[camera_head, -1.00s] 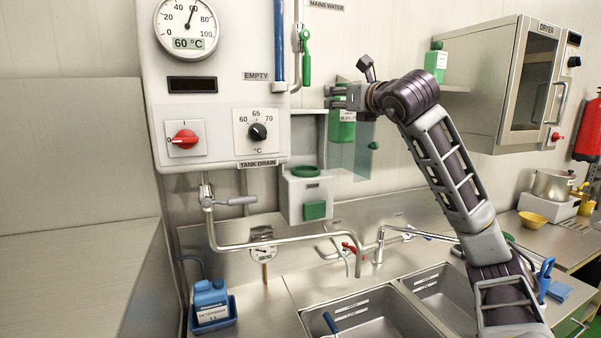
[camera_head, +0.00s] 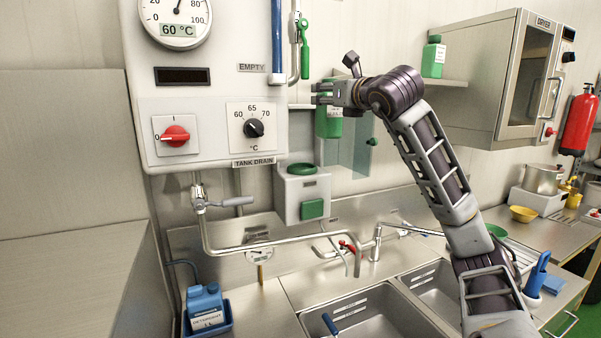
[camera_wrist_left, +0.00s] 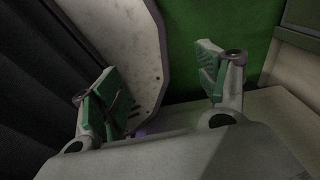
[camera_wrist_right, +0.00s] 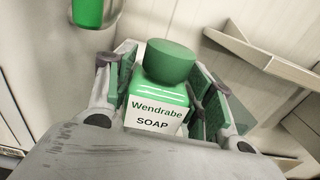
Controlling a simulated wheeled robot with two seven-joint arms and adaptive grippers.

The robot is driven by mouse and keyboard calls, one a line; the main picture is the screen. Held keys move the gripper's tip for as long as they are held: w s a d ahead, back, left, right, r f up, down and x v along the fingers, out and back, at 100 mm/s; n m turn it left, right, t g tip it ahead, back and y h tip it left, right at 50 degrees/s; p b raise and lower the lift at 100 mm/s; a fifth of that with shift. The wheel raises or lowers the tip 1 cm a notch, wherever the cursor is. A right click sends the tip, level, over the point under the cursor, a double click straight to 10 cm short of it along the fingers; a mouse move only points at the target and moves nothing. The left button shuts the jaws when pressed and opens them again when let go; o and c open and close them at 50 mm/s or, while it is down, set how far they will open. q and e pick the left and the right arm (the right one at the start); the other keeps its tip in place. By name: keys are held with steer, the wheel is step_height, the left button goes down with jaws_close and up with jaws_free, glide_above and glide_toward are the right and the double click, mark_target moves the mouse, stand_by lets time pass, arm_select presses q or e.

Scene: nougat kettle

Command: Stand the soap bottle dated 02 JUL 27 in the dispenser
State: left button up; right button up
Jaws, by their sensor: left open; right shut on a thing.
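My right gripper (camera_head: 322,93) is shut on a green soap bottle (camera_head: 329,122) and holds it upright in the air by the wall. In the right wrist view the bottle (camera_wrist_right: 158,98) sits between both fingers, its label reading "Wendrabe SOAP"; no date is readable. The dispenser (camera_head: 289,201), a pale wall box with a green ring on top and a green front plate, is below and left of the bottle, apart from it. A second green bottle (camera_head: 433,57) stands on the wall shelf. My left gripper (camera_wrist_left: 160,88) is open and empty in the left wrist view; the head view does not show it.
A clear panel with a green knob (camera_head: 373,142) is behind and right of the held bottle. The control box (camera_head: 210,135) is left, pipes and taps (camera_head: 377,240) below, above the sinks (camera_head: 375,315). The shelf (camera_head: 450,82) and dryer (camera_head: 495,95) are right.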

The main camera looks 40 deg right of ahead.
mark_target(335, 134)
steer(key=shift+s+f+b, duration=0.2)
steer(key=shift+f+b, duration=0.75)
steer(key=shift+s+f+b, duration=0.1)
steer(key=shift+f+b, duration=0.65)
step_height(335, 134, down, 3)
steer(key=b, duration=0.3)
steer(key=shift+f, duration=0.2)
steer(key=shift+f+b, duration=0.7)
steer(key=shift+b, duration=0.2)
steer(key=shift+f+b, duration=0.65)
steer(key=shift+f, duration=0.05)
arm_select(q)
steer(key=w+a+f, duration=0.2)
steer(key=a+f, duration=0.3)
steer(key=f, duration=0.4)
steer(key=shift+w+a+f+y, duration=0.2)
steer(key=shift+f+y, duration=0.05)
steer(key=shift+y, duration=0.05)
steer(key=shift+s+d, duration=0.15)
steer(key=shift+d, duration=0.15)
